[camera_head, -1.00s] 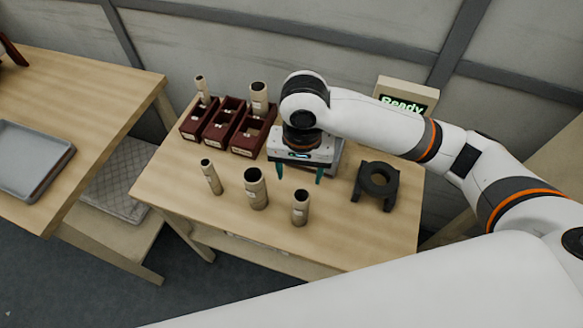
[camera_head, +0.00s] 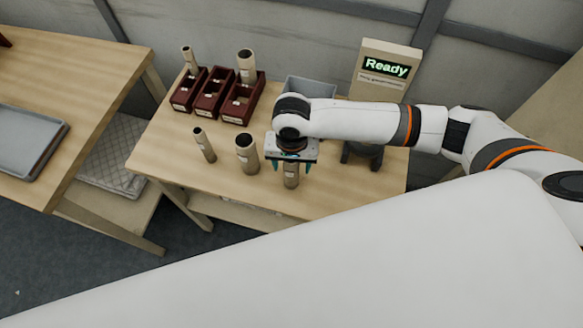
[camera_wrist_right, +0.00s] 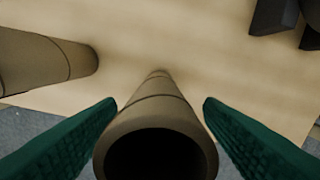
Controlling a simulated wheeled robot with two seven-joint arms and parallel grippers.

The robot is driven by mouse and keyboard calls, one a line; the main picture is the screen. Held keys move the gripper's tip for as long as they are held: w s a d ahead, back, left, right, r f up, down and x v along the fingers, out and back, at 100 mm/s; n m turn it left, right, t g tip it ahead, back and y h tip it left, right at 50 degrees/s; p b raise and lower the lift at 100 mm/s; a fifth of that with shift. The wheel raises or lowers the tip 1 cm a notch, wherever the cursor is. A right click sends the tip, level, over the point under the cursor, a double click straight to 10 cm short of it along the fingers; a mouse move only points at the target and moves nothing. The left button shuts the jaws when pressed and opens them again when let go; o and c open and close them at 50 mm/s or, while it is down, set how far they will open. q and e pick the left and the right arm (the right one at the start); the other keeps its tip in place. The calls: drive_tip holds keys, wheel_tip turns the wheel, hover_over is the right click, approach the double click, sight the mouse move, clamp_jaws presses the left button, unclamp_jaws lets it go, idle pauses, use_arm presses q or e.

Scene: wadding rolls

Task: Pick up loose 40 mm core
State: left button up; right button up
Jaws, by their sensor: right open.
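Three loose tan cores stand upright on the wooden table: a thin core (camera_head: 204,146), a wide core (camera_head: 247,154) and a medium core (camera_head: 291,179). I cannot read their sizes. My right gripper (camera_head: 292,167) points down over the medium core, its upper part hidden by the gripper. In the right wrist view the green fingers (camera_wrist_right: 160,104) are open on either side of this core (camera_wrist_right: 155,115), with its dark open top between them and gaps at both sides. The wide core (camera_wrist_right: 45,62) shows at left there. My left gripper is not in view.
Dark red bins (camera_head: 211,94) stand at the back left, with two cores upright at them. A grey tray (camera_head: 310,88) and a "Ready" display (camera_head: 385,68) are behind my arm. A dark stand (camera_head: 361,155) is right of the gripper, partly hidden.

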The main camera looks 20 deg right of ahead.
drive_tip(key=shift+w+f, duration=0.1)
drive_tip(key=shift+w, duration=0.05)
drive_tip(key=c, duration=1.1)
drive_tip(key=shift+o, duration=0.2)
